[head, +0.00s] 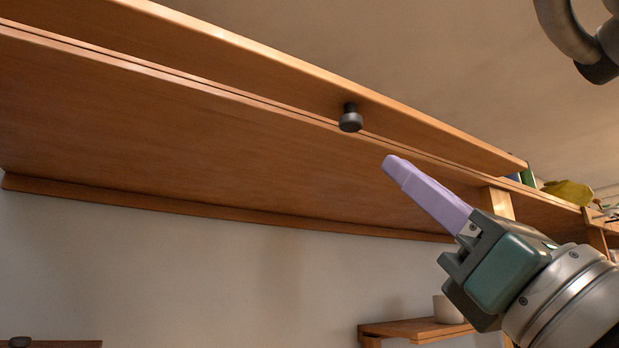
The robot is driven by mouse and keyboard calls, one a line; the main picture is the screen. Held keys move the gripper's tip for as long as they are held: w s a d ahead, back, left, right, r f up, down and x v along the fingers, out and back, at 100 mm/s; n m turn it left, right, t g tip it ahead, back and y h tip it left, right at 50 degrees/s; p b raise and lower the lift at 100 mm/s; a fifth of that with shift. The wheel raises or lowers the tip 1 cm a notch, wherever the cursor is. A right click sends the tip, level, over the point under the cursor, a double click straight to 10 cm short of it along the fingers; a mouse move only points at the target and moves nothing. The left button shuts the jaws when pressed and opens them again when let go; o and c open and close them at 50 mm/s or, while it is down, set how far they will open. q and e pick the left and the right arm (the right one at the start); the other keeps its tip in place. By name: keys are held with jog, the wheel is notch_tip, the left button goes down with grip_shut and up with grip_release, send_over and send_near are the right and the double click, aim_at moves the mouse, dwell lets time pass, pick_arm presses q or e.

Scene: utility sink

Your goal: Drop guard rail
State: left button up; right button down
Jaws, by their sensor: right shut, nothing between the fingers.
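The guard rail (235,62) is a long wooden board along the front edge of a high wooden shelf (180,130), seen from below. It stands up along that edge, and a thin dark gap runs between the two. A dark round knob (350,121) sticks out near the rail's lower edge. My right gripper (393,163) has pale purple fingers closed together with nothing between them. Its tips point up and left, just below and right of the knob in the picture, apart from it. My left gripper is not in view.
A wooden upright (498,203) stands at the shelf's right end. Beyond it are a yellow-green item (570,193) and a green one (527,177). A small lower shelf (415,330) holds a pale cup (447,309). Another dark knob (20,342) shows at bottom left.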

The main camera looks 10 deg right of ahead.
jog(key=p, duration=0.6)
send_near(338, 95)
jog(key=w+a, duration=0.1)
jog(key=w, duration=0.3)
jog(key=r+p, duration=0.3)
jog(key=shift+s+a+n, duration=0.1)
jog(key=shift+a+n, duration=0.1)
jog(key=shift+n, duration=0.1)
jog(key=shift+r+p, duration=0.6)
